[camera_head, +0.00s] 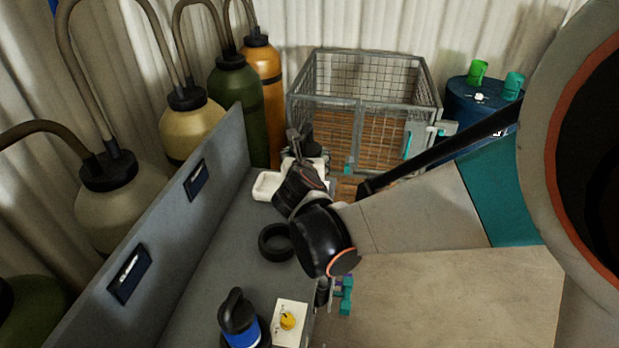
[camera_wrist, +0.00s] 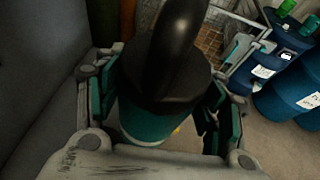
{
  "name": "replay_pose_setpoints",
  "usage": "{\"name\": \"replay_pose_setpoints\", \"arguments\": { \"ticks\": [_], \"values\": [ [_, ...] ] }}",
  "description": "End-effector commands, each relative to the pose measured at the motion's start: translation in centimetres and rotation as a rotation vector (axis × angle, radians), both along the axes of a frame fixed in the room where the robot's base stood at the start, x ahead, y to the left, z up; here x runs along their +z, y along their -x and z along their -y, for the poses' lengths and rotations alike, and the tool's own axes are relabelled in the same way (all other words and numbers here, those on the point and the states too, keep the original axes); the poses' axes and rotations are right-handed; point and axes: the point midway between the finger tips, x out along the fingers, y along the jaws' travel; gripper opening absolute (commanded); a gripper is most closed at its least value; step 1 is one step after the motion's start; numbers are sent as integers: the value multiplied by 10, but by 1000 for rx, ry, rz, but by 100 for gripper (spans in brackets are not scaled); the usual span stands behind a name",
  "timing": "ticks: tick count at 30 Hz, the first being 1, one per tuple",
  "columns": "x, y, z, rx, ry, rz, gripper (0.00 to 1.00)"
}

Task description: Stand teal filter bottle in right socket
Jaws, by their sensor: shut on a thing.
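The teal filter bottle (camera_wrist: 148,124), with a black cap and black loop handle, sits between the two fingers of my gripper (camera_wrist: 160,105) in the wrist view. My gripper is shut on it. In the head view my gripper (camera_head: 306,158) is at the far end of the grey bench, and my wrist hides most of the bottle. An empty black ring socket (camera_head: 277,242) lies on the bench, nearer than the gripper and apart from it. A blue bottle (camera_head: 240,322) with a black handle stands at the near end of the bench.
A white tray (camera_head: 267,186) lies by the gripper. A white card (camera_head: 290,335) with a yellow knob is beside the blue bottle. A grey upright panel (camera_head: 150,235) bounds the bench on the left. A wire cage (camera_head: 365,95) and blue drum (camera_head: 470,105) stand behind.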

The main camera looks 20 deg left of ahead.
Motion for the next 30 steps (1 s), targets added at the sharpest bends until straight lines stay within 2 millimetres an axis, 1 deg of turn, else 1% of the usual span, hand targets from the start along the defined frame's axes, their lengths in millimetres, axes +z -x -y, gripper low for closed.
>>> {"name": "replay_pose_setpoints", "arguments": {
  "ticks": [1, 3, 6, 9, 11, 14, 30],
  "values": [
    [4, 12, -19, 30, 2, 1, 20],
    [6, 21, -39, 58, 2, 1, 20],
    [7, 30, -61, 86, 2, 1, 20],
    [7, 36, -74, 105, 2, 1, 20],
    [6, 37, -78, 109, 2, 1, 20],
    [-5, 38, -80, 112, 2, 1, 20],
    [-116, 37, -80, 111, 1, 1, 20]
  ]
}}
